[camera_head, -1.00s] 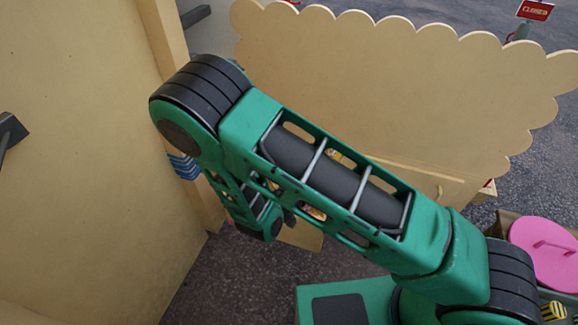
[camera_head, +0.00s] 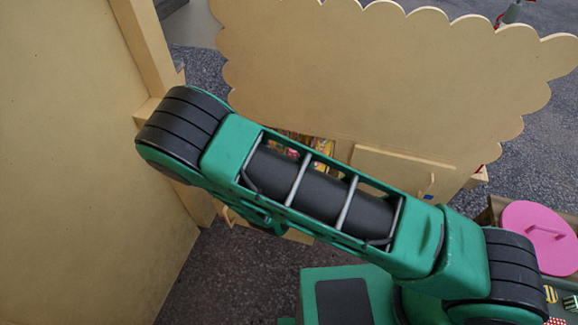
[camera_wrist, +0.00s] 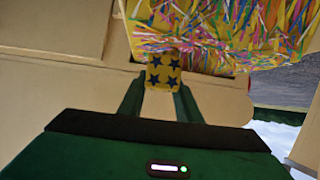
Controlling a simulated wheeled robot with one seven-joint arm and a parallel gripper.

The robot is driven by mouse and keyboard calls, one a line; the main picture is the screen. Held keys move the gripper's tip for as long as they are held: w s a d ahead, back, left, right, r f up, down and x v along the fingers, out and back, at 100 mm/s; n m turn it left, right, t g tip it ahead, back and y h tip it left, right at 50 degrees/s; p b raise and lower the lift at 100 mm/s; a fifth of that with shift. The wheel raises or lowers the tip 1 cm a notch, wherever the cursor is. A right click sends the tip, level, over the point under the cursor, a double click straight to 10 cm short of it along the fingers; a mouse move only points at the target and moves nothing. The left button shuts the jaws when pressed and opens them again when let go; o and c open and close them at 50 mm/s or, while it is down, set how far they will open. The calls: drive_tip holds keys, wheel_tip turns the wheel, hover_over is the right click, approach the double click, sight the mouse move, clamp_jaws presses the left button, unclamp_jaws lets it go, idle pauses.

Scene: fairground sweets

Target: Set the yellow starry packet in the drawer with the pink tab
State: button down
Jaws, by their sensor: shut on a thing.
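The yellow packet with dark blue stars (camera_wrist: 163,68) is held between the two green fingers of my gripper (camera_wrist: 161,88) in the wrist view. The packet is upright in that view, its upper end in front of a yellowish compartment filled with colourful shredded strips (camera_wrist: 230,28). I cannot tell whether the packet touches the strips. No pink tab shows on any drawer, so I cannot tell which drawer this is. In the head view my own arm hides the gripper and the packet.
A cream scalloped panel (camera_head: 370,75) stands behind my arm, with a cream drawer or door front (camera_head: 400,170) below it. A cream wall (camera_head: 60,150) closes the left side. A round pink lid (camera_head: 520,220) is at the right. Dark floor (camera_head: 235,275) shows below.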

drive_tip(key=s+a+f+n+g+y, duration=0.1)
drive_tip(key=s+a+n+g+y, duration=0.1)
drive_tip(key=a+n+y, duration=0.5)
drive_tip(key=s+a+f+n+g+y, duration=0.1)
drive_tip(key=s+a+n+y, duration=0.2)
drive_tip(key=a+n+y, duration=0.4)
drive_tip(key=shift+m+h, duration=0.7)
drive_tip(key=shift+h, duration=0.1)
drive_tip(key=shift+w+d+f, duration=1.15)
drive_tip(key=shift+w+f, duration=0.2)
drive_tip(key=shift+f, duration=0.4)
drive_tip(key=shift+w+d+f, duration=1.15)
drive_tip(key=shift+w+f, duration=0.25)
drive_tip(key=shift+f, duration=0.35)
drive_tip(key=shift+w+d+f, duration=1.15)
drive_tip(key=shift+w+f, duration=0.2)
drive_tip(key=shift+f, duration=0.4)
drive_tip(key=shift+f, duration=0.6)
drive_tip(key=c, duration=1.3)
unclamp_jaws()
drive_tip(key=shift+r, duration=0.1)
